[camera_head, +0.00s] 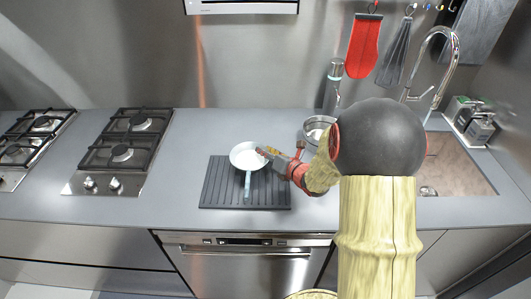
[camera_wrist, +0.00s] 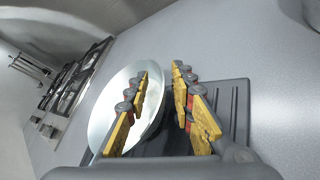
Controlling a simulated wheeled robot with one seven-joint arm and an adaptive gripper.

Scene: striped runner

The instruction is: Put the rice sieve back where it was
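A shallow white round vessel (camera_head: 246,155) with a pale blue handle lies on a dark ribbed mat (camera_head: 217,190), its handle toward the front edge. I cannot tell whether it is the rice sieve. My gripper (camera_head: 264,152) is at the vessel's right side. In the wrist view, my gripper (camera_wrist: 161,70) has its fingers apart with nothing clasped. The vessel's rim (camera_wrist: 160,100) shows between the fingers; contact is unclear. A silvery round vessel (camera_head: 313,124) stands right of the mat, partly hidden by my arm; it may also be a sieve.
Two gas hobs are at the left, the nearer one (camera_head: 128,150) beside clear grey counter (camera_head: 190,150). A sink (camera_head: 455,165) with a tall tap is at the right. A bottle (camera_head: 333,85) stands at the back.

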